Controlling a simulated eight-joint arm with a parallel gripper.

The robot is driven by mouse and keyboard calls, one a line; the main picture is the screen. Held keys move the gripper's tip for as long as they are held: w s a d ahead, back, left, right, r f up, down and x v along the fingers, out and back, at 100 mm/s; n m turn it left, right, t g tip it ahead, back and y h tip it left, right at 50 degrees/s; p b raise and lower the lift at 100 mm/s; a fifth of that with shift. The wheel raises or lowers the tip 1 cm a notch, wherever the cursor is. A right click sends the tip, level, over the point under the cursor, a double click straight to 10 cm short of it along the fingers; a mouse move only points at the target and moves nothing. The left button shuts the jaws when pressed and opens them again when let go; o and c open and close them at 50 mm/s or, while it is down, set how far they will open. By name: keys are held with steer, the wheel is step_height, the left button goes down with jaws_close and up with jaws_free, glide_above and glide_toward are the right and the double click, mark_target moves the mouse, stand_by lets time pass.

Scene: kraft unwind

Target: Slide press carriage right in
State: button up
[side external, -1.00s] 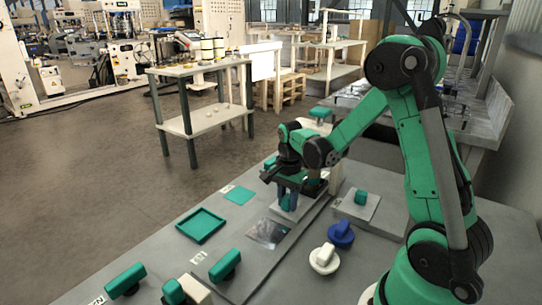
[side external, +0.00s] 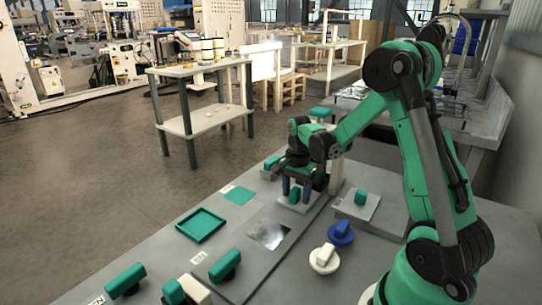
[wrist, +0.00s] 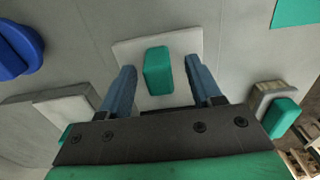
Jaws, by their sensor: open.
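A white carriage plate (side external: 303,208) with an upright green handle (side external: 295,195) sits on the grey bench towards the far end. In the wrist view the green handle (wrist: 158,70) stands on the white plate (wrist: 190,42). My gripper (side external: 296,192) is low over this carriage. Its two blue fingers, seen in the wrist view (wrist: 160,75), stand open on either side of the handle, with a gap on both sides. A second white plate (side external: 350,211) with a green knob (side external: 360,198) lies to the right. I cannot tell which one the task calls the right carriage.
A blue knob (side external: 341,234) and a white knob (side external: 324,259) sit nearer the front. A green tray (side external: 201,225) and a shiny plate (side external: 268,235) lie to the left. A pale block (side external: 336,175) stands close behind my gripper. Green handles (side external: 224,265) line the front.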

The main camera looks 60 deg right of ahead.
steer(key=shift+r, duration=2.8)
steer(key=shift+a+r, duration=0.1)
steer(key=shift+a, duration=0.05)
steer(key=s+a+r+n+t, duration=0.1)
steer(key=a+r+n+t, duration=0.1)
steer(key=a+n, duration=0.7)
steer(key=s+a+r+n+t, duration=0.2)
steer(key=a+n+t, duration=0.3)
steer(key=a+n, duration=0.3)
steer(key=shift+s+a+r+n, duration=0.15)
steer(key=shift+a+r+n, duration=0.3)
steer(key=shift+r, duration=0.3)
steer(key=shift+d, duration=0.1)
